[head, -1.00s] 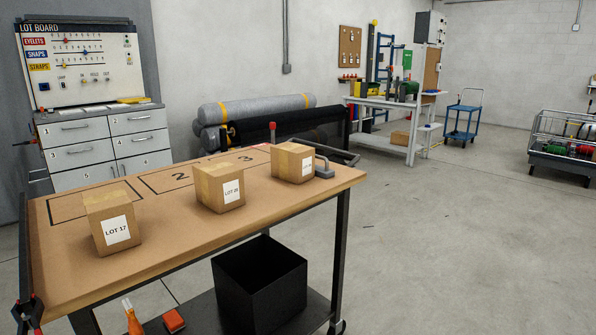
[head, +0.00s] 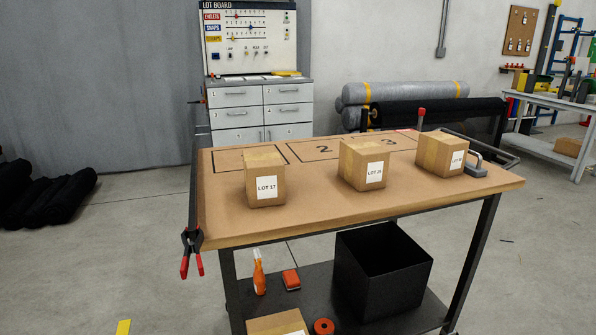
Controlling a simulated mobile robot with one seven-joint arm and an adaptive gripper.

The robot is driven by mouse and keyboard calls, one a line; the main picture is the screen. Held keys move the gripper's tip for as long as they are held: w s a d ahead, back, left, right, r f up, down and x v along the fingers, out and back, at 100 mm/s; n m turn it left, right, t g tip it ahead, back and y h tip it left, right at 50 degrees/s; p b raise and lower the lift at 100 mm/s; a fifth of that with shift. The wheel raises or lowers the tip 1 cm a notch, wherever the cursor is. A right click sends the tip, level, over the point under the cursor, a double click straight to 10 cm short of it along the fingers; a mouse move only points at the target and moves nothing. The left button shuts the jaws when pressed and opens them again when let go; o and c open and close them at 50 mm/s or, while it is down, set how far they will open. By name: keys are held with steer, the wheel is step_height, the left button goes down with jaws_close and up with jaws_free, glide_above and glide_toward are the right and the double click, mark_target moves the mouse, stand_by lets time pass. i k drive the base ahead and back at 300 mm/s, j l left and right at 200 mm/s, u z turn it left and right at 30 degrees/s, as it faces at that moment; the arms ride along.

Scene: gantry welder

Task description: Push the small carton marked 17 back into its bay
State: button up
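The small carton labelled LOT 17 (head: 265,182) stands upright on the left part of the brown-topped bench (head: 330,220). It sits in front of the leftmost outlined bay (head: 222,161) and hides part of that bay, including its number. Whether the carton's back overlaps the outline I cannot tell. Two more bays marked 2 (head: 324,149) and 3 (head: 388,142) run to the right along the back of the bench. My gripper is not in view.
Two other cartons, the middle one (head: 364,165) and the right one (head: 441,154), stand on the bench. A grey-handled clamp (head: 478,168) is at the right end. Red-tipped clamps (head: 192,254) hang at the left front corner. A black bin (head: 383,270) fills part of the lower shelf.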

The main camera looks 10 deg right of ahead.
mark_target(263, 169)
steer(key=i+l+u, duration=0.4)
steer(key=l+u, duration=0.15)
steer(key=i+l+u, duration=0.1)
steer(key=l+u, duration=0.15)
steer(key=l, duration=0.1)
